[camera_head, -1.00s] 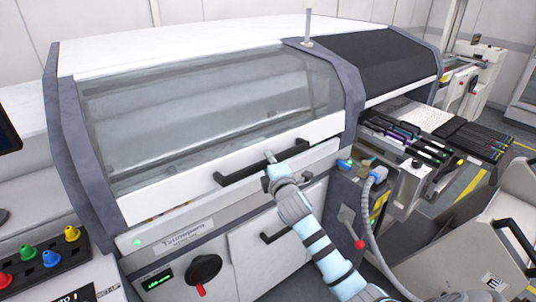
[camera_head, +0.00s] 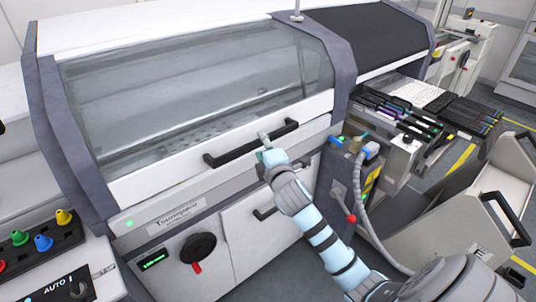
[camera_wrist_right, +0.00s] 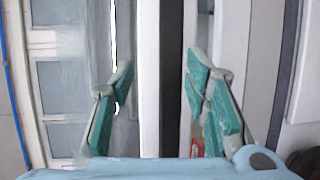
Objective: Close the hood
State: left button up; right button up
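The hood (camera_head: 155,178) is the machine's white cover with a large clear window. It is down, and its lower front edge lies against the machine's front panel with no clear gap. Its black bar handle (camera_head: 228,154) runs along the front edge. My right gripper (camera_head: 264,139) is at the middle of the handle. In the right wrist view, the two green fingers (camera_wrist_right: 160,75) are spread apart, with the dark handle bar (camera_wrist_right: 171,80) upright between them; neither finger clearly touches it. My left gripper is out of view.
A black rotary knob (camera_head: 198,248) is on the front panel below. Coloured buttons (camera_head: 43,242) stand at the lower left. Feeders (camera_head: 400,120) and a grey trolley (camera_head: 460,215) are on the right, with a grey hose nearby.

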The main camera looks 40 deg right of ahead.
jog(key=v, duration=0.7)
jog(key=shift+s, duration=0.25)
jog(key=shift+a+r, duration=0.1)
